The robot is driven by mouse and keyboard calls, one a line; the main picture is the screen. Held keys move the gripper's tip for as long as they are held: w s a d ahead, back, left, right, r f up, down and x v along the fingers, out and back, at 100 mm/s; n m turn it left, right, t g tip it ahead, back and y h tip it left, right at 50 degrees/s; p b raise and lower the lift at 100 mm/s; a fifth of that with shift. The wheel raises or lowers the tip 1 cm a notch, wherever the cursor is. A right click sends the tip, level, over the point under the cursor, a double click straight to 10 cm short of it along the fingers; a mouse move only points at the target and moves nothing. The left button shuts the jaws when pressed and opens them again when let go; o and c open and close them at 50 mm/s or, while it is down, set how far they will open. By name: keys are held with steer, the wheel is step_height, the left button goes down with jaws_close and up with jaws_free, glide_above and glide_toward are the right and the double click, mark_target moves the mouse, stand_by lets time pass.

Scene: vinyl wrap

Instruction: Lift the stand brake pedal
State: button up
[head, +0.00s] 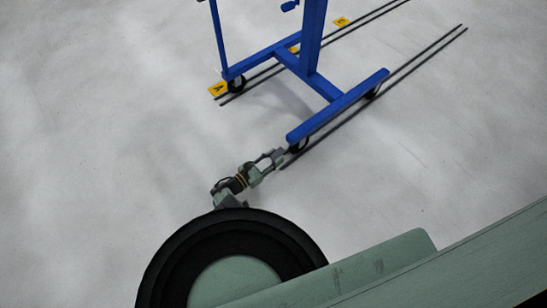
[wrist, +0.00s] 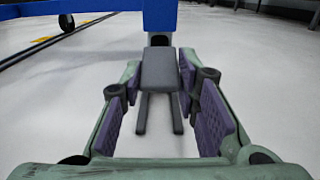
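The brake pedal (wrist: 160,66) is a flat dark grey plate below the end of the stand's blue beam (wrist: 88,8). In the wrist view it lies between the tips of my gripper (wrist: 159,80), which is open, with a green, purple-padded finger on each side. I cannot tell whether the fingers touch the pedal or how high they are relative to it. In the head view my gripper (head: 276,157) is at the near end of the stand's right leg (head: 338,106), by a black wheel (head: 300,145). The pedal is too small to make out there.
The blue stand (head: 312,45) rests on black casters along two pairs of dark floor rails (head: 430,50). Yellow floor markers (head: 218,89) lie by the left rails. Two dark strips (wrist: 160,115) lie under the pedal. The pale floor left of my arm is clear.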

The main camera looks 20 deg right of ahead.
mark_target(279, 153)
jaws_close()
step_height(279, 153, up, 2)
steer(key=y+p, duration=0.2)
steer(key=p, duration=0.4)
steer(key=shift+g, duration=0.4)
steer(key=r+y+p, duration=0.1)
steer(key=y+p, duration=0.1)
steer(key=p, duration=0.4)
steer(key=shift+g+y, duration=0.3)
steer(key=shift+g, duration=0.1)
steer(key=shift+r+y+p, duration=0.1)
steer(key=shift+y+p, duration=0.4)
steer(key=shift+p, duration=0.45)
steer(key=shift+g, duration=0.3)
steer(key=o, duration=0.5)
jaws_free()
steer(key=shift+o, duration=0.2)
steer(key=shift+s+a, duration=0.1)
steer(key=shift+a, duration=0.05)
